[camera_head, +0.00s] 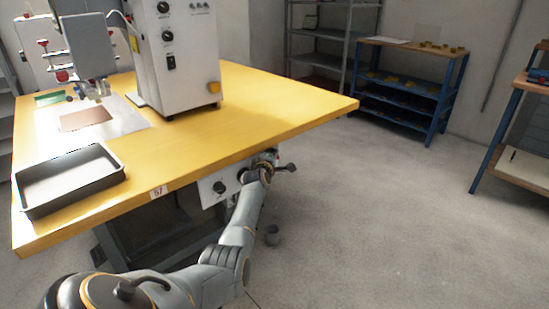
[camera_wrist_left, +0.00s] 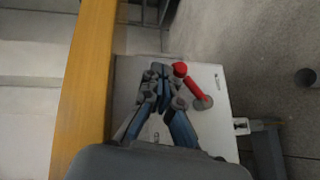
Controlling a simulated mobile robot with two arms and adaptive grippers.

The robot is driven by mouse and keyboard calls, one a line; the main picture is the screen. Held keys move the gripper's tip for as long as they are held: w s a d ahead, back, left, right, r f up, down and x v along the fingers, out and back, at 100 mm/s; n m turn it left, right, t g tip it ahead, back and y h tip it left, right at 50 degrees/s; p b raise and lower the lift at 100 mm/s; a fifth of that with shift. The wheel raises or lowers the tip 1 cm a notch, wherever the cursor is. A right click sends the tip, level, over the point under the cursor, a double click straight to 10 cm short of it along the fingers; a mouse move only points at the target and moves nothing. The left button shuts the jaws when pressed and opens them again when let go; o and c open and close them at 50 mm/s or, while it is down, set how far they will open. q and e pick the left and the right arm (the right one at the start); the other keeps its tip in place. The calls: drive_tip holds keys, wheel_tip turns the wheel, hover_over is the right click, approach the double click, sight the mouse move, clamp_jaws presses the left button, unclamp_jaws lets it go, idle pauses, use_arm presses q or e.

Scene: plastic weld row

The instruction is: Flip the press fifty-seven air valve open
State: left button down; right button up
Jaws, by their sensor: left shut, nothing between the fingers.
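The press with label 57 (camera_head: 158,191) has a pale panel (camera_head: 213,187) under the yellow table's edge. In the left wrist view, the air valve's red lever (camera_wrist_left: 194,87) is on this pale panel (camera_wrist_left: 215,80). The lever slants from a round pivot at lower right up to a red knob at upper left. My left gripper (camera_wrist_left: 160,72) is shut and empty, its tips just left of the red knob; I cannot tell whether they touch. In the head view my left gripper (camera_head: 268,162) is by the panel and the lever cannot be made out behind it.
The yellow tabletop (camera_head: 270,100) overhangs the panel and carries a dark tray (camera_head: 70,178) and the grey press box (camera_head: 180,55). A small grey cup-like object (camera_head: 272,235) is on the floor. The floor to the right is clear, up to a blue shelf (camera_head: 405,90).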

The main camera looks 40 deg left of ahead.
use_arm(q)
drive_tip(key=shift+w+d+f+m+g+p, duration=0.1)
drive_tip(key=shift+w+f+m+g+p, duration=0.2)
drive_tip(key=shift+w+g+p, duration=0.3)
use_arm(e)
drive_tip(key=shift+s+d+r+g, duration=0.25)
drive_tip(key=shift+s+r+g, duration=0.15)
drive_tip(key=shift+r, duration=0.2)
use_arm(q)
drive_tip(key=shift+w+r, duration=0.1)
use_arm(e)
drive_tip(key=shift+r, duration=0.1)
idle(0.4)
